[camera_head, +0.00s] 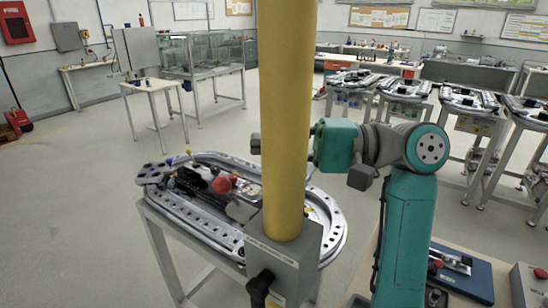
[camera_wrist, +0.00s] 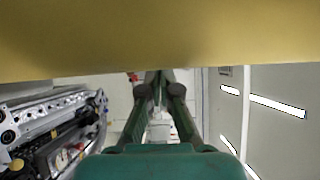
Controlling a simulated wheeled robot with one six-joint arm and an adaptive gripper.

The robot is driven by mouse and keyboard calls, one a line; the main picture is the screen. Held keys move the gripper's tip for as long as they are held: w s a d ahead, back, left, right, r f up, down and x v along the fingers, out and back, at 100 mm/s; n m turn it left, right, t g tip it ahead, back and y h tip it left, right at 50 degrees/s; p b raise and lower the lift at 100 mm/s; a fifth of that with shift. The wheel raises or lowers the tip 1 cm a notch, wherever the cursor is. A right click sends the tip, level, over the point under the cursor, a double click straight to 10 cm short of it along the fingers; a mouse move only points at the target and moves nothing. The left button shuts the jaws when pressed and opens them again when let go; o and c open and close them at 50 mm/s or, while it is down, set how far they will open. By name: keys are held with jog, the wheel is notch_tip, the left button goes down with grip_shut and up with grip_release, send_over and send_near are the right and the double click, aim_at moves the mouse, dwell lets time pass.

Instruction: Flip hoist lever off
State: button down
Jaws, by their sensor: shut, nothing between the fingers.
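The hoist lever (camera_head: 260,286) is a black handle on the front of a grey box (camera_head: 285,257) at the foot of a thick yellow post (camera_head: 287,120). It points down and toward the camera. The wrist view does not show the lever. My gripper (camera_wrist: 160,77) is shut and empty, well above the lever. In the head view the post hides most of it, and a small dark end (camera_head: 255,143) shows left of the post. In the wrist view the yellow post (camera_wrist: 150,40) fills the top, close to the fingers; I cannot tell whether they touch.
The oval ring track (camera_head: 333,213) on its stand lies around and behind the post, with a red knob (camera_head: 222,185) on it. A bench at the lower right holds a blue tray (camera_head: 480,281) and a grey box with a red button (camera_head: 530,285). Open floor lies left.

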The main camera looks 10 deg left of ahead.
jog(key=w+d+r, duration=0.1)
jog(key=d+r, duration=0.3)
jog(key=d, duration=0.5)
jog(key=shift+w+d, duration=0.25)
jog(key=shift+w, duration=0.05)
jog(key=shift+f, duration=0.1)
